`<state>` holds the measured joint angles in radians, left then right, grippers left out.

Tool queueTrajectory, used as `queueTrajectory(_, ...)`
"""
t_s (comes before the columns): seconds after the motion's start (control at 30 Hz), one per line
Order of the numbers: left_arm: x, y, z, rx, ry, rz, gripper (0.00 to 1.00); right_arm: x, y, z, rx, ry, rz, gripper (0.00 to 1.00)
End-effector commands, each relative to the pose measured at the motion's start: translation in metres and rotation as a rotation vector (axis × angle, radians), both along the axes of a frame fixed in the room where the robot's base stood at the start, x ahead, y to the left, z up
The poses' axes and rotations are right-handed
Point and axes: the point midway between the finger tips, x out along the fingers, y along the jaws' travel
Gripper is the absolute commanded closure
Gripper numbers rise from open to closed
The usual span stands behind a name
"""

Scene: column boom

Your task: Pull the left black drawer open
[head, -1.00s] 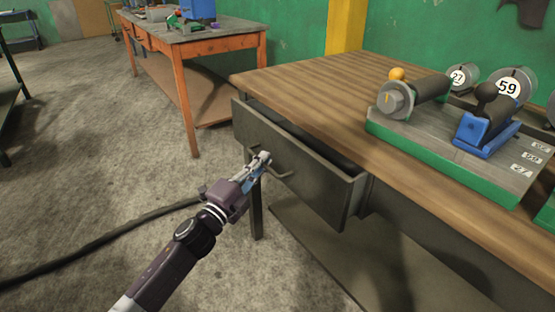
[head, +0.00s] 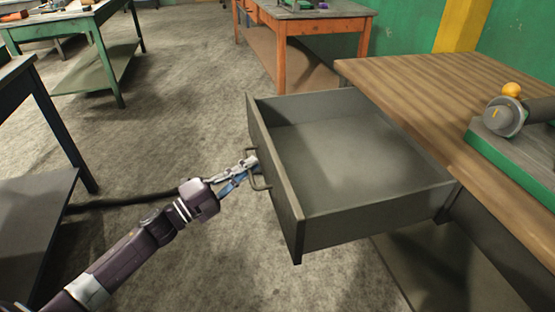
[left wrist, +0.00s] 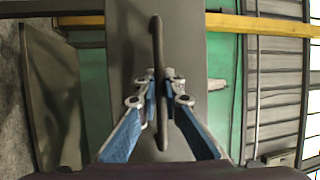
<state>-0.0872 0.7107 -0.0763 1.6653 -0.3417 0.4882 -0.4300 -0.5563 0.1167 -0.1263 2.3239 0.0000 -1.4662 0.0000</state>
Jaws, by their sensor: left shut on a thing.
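The left black drawer (head: 340,150) stands far out from under the wooden-topped workbench (head: 440,90) in the head view, and its inside is empty. Its front panel (head: 275,185) faces left and carries a bar handle (head: 256,172). My left gripper (head: 250,165) is shut on the handle. In the left wrist view the handle (left wrist: 158,80) runs upright between the blue-padded fingers of the left gripper (left wrist: 161,98). My right gripper does not show in either view.
A green-based fixture (head: 520,150) with a grey roller and an orange knob stands on the workbench at right. A dark table (head: 35,180) is at left, near my arm. An orange table (head: 310,25) and a green table (head: 75,35) stand behind. Bare concrete floor lies between.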

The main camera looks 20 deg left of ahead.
Motion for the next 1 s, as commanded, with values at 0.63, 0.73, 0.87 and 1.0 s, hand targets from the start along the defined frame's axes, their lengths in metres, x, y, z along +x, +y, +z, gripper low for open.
queueTrajectory(0.63, -0.026, 0.035, -0.001, 0.0, 0.002, -0.001, 1.0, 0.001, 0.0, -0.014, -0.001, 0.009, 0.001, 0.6)
queueTrajectory(0.73, -0.026, 0.035, -0.002, 0.0, 0.002, 0.0, 1.0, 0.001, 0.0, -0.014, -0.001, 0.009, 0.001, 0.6)
queueTrajectory(0.87, -0.025, 0.035, -0.001, 0.0, 0.002, 0.0, 0.8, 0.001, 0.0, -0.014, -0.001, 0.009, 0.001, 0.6)
queueTrajectory(1.0, -0.025, 0.035, -0.001, 0.001, 0.001, 0.0, 0.74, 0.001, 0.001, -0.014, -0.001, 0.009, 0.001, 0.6)
